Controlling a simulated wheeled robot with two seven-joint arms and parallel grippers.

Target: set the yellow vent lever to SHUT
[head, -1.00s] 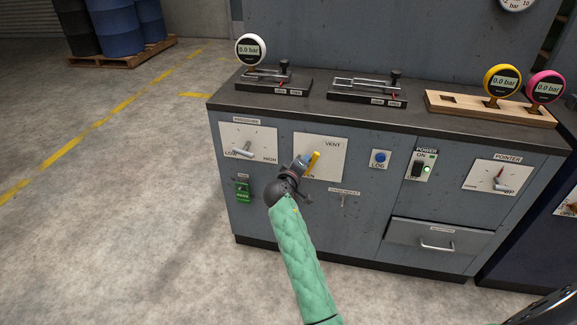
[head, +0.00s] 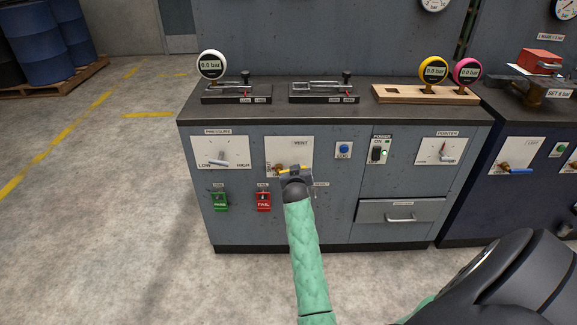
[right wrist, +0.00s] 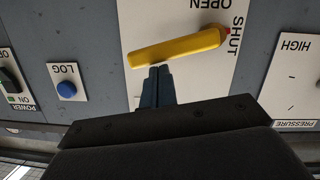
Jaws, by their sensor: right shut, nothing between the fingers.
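The yellow vent lever (head: 301,169) sits on a white plate (head: 301,146) on the front of the grey cabinet. In the head view it lies nearly level, partly hidden by my right gripper (head: 295,173). In the right wrist view the lever (right wrist: 177,48) slants, and its red-orange end is beside the word SHUT (right wrist: 236,36); the word OPEN (right wrist: 207,4) is at the upper edge. My right gripper (right wrist: 158,72) is shut and empty, its fingertips right at the lever's side; contact is unclear. My left gripper is not in view.
A drawer (head: 400,211) is lower right. Gauges stand on top.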

